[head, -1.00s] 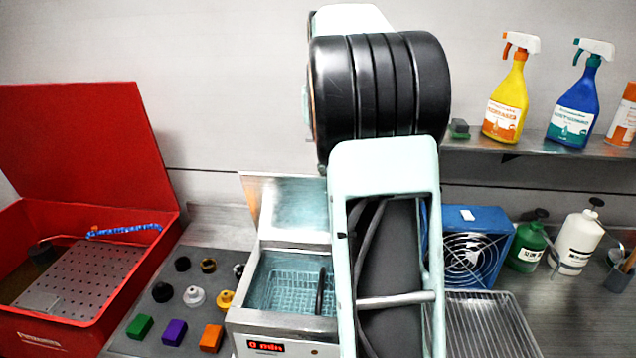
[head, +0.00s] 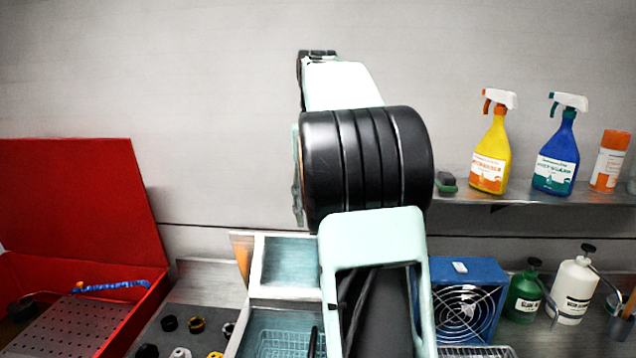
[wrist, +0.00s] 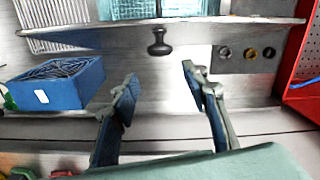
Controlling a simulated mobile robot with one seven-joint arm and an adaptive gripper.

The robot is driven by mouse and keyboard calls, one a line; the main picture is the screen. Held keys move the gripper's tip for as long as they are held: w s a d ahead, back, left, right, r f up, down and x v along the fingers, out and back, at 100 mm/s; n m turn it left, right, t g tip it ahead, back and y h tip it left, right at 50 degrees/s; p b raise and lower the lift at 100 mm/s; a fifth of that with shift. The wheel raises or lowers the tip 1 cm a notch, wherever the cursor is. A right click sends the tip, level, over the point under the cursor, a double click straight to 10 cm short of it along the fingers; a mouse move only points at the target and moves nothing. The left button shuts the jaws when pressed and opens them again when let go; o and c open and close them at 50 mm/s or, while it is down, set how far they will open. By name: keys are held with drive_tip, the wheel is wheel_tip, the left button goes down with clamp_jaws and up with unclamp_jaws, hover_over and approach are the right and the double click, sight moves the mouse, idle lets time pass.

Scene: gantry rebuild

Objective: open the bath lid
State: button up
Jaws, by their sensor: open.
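The bath (head: 240,335) is a steel tank with a wire basket inside, low in the centre of the head view and partly hidden by my arm. Its lid (head: 285,268) stands raised at the back of the tank, so the bath is open. In the wrist view the lid (wrist: 90,36) shows as a long, thin steel strip, with its black knob (wrist: 158,43) on the side facing my gripper. My gripper (wrist: 159,74) is open and empty, apart from the knob, which lies beyond the gap between the fingers. The head view does not show the fingers.
A blue fan box (head: 466,300) stands right of the bath, also in the wrist view (wrist: 60,85). A red open-lidded bin (head: 90,210) is at left. Spray bottles (head: 490,150) stand on a wall shelf. Green (head: 524,297) and white (head: 573,290) bottles stand at right.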

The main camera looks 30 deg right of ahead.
wheel_tip(320, 180, up, 8)
idle(0.5)
